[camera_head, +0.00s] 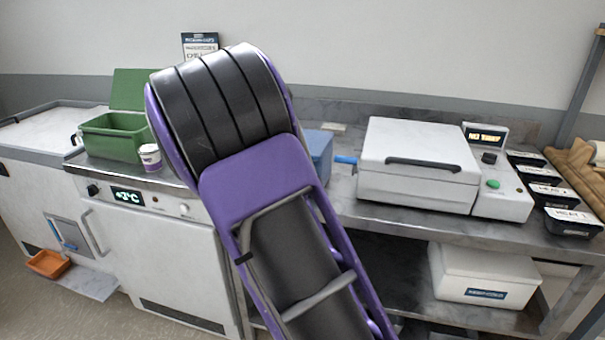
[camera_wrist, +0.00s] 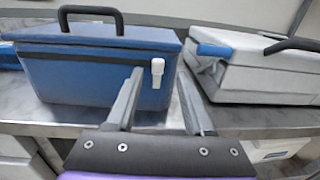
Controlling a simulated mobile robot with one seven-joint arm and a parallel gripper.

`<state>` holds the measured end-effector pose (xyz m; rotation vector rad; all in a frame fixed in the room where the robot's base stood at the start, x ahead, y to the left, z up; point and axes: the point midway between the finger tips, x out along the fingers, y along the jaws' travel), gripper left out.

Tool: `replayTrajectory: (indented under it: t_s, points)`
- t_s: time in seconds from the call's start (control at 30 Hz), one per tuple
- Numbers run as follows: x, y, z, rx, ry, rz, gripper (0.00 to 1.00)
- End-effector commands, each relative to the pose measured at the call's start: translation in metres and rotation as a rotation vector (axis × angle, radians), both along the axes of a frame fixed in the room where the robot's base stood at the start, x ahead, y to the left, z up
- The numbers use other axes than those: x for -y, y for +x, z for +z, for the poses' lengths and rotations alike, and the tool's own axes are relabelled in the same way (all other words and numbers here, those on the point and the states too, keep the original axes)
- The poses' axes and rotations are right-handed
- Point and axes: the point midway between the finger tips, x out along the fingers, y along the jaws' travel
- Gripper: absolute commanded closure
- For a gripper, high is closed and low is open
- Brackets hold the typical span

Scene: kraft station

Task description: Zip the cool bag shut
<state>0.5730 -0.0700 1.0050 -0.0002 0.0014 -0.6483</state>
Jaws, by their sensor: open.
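The cool bag (camera_wrist: 95,85) is a blue box-shaped bag with a black handle (camera_wrist: 90,12); it stands on the steel counter in the wrist view. Its lid lies down, and a dark zip line runs across the upper front. A white zip pull (camera_wrist: 157,72) hangs near the right end of the front. My gripper (camera_wrist: 160,76) is open, its two fingers pointing at the bag's right front, one on each side of the pull as seen. I cannot tell whether they touch it. In the head view my arm hides most of the bag (camera_head: 321,150) and my gripper.
A white press with a blue-tipped lever (camera_head: 346,159) and dark handle stands right of the bag; the press (camera_head: 415,165) also shows in the wrist view (camera_wrist: 250,75). A green open box (camera_head: 112,137) and a cup (camera_head: 150,157) stand left. Black trays (camera_head: 572,218) line the right end.

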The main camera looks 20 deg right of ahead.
Motion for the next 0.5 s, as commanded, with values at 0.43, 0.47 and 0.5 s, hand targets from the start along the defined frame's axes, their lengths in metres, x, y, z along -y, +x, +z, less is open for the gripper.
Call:
replayTrajectory:
  t_s: [0.43, 0.47, 0.5]
  points:
    - [-0.066, -0.086, 0.001, -0.002, 0.001, 0.003, 0.47]
    - [-0.069, -0.09, 0.001, 0.0, 0.0, 0.002, 0.47]
    - [-0.072, -0.095, 0.001, -0.001, 0.001, 0.001, 0.47]
